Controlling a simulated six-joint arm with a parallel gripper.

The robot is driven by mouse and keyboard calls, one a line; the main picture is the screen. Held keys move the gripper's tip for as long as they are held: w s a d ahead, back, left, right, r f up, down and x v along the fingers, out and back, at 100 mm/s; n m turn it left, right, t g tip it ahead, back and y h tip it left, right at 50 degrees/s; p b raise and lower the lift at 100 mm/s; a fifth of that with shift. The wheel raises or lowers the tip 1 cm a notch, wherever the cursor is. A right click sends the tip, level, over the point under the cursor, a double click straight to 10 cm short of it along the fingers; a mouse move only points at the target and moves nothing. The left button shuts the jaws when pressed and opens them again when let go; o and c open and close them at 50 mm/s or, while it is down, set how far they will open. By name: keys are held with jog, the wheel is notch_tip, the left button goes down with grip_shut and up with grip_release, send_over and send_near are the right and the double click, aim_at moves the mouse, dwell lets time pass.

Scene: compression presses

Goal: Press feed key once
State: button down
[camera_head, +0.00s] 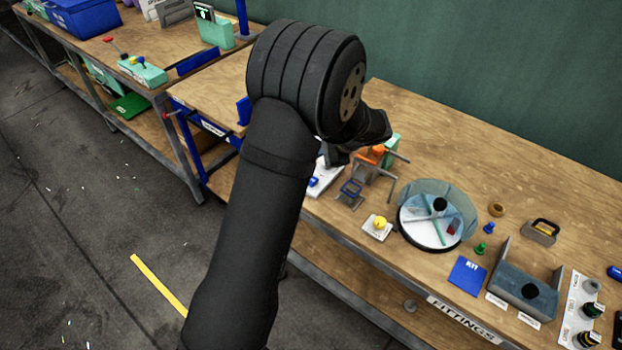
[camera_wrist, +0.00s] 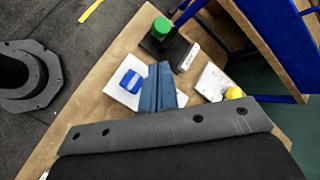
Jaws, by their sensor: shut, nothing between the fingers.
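My gripper (camera_wrist: 160,66) is shut and empty, its two blue-grey fingers together in the middle of the wrist view. Just left of the fingers, a blue key (camera_wrist: 131,82) sits on a white plate (camera_wrist: 119,97). To the right, a yellow button (camera_wrist: 233,93) stands on another white plate (camera_wrist: 211,80). A green-topped button (camera_wrist: 161,27) on a dark base lies beyond the fingertips. No legible label tells which is the feed key. In the head view, the blue key (camera_head: 313,182) shows beside my arm, which partly hides that area. The yellow button (camera_head: 380,223) shows to the right.
An orange-topped fixture (camera_head: 370,156) and a small grey-blue frame (camera_head: 350,193) stand near the key. A round clear-covered dial (camera_head: 428,238), a blue kit card (camera_head: 467,276) and a grey bracket (camera_head: 525,285) lie to the right. The bench's front edge is close.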

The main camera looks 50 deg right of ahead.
jog(key=shift+f, duration=2.35)
jog(key=shift+f, duration=0.15)
jog(key=shift+f, duration=0.25)
jog(key=shift+f, duration=0.75)
dwell(1.3)
jog(key=shift+r, duration=1.15)
jog(key=shift+r, duration=2.55)
jog(key=shift+f, duration=0.1)
